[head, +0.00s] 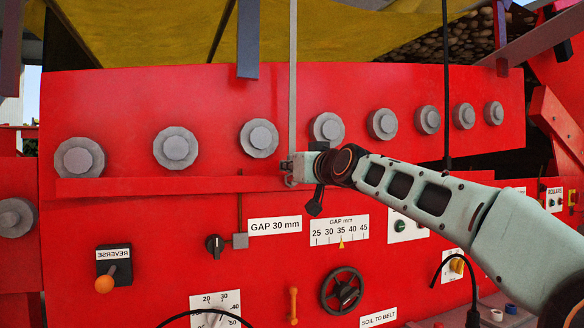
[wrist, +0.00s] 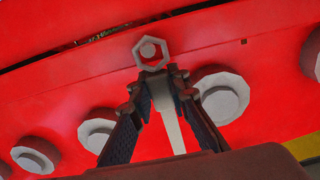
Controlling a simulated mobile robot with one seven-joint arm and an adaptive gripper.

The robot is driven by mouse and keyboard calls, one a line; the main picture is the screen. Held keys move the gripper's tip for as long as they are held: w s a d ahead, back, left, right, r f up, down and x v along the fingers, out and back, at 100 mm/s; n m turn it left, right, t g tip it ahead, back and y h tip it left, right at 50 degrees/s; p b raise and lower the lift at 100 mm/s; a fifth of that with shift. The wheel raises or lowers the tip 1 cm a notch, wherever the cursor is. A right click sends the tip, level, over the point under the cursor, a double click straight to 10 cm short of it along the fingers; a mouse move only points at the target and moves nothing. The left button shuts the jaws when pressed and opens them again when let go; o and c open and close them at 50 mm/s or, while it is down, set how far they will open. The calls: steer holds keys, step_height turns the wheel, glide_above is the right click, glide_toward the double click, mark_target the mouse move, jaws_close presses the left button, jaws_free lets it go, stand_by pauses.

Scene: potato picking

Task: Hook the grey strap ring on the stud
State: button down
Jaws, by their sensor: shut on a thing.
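The grey strap (head: 293,75) hangs down from the top edge to my gripper (head: 297,170), at the red ledge below the row of round grey bolts. In the wrist view the fingertips (wrist: 160,78) are closed on the strap end, just by the hexagonal grey strap ring (wrist: 137,57). The pale strap (wrist: 170,122) runs between the fingers. In the head view the gripper hides the ring and stud.
Round grey bolts (head: 259,138) stick out of the red panel (head: 350,90) above the ledge (head: 150,187). Below are a black lever (head: 214,245), a handwheel (head: 342,291) and an orange handle (head: 293,305). A dark cable (head: 446,90) hangs to the right.

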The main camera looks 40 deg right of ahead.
steer(key=c, duration=1.8)
jaws_free()
steer(key=shift+o, duration=0.2)
steer(key=v, duration=1.2)
steer(key=shift+f, duration=0.15)
